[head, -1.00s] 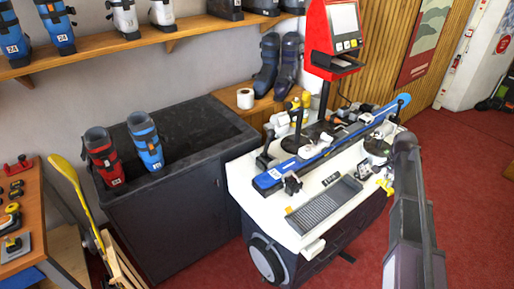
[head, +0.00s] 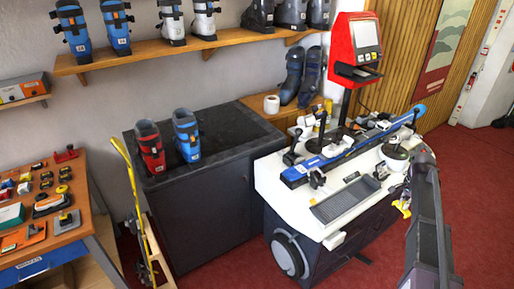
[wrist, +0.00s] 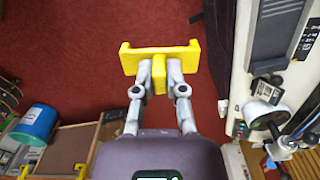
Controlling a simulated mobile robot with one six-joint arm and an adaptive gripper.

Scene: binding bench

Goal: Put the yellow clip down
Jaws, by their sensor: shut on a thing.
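The yellow clip (wrist: 160,57) is a wide bar with raised ends and a stub in its middle. My gripper (wrist: 160,76) is shut on the stub, with one finger on each side. In the wrist view the clip is over red carpet, to the left of the white machine bench. In the head view the clip (head: 403,206) shows small beside the bench's right edge, below its top. My arm hides part of that side in the head view.
The white bench (head: 276,182) carries a blue ski (head: 345,149) in holders, a grey ribbed mat (head: 343,199) and a red terminal (head: 352,35). A dark cabinet (head: 207,211) holds two boots. A wooden table (head: 48,234) with several small parts stands at left.

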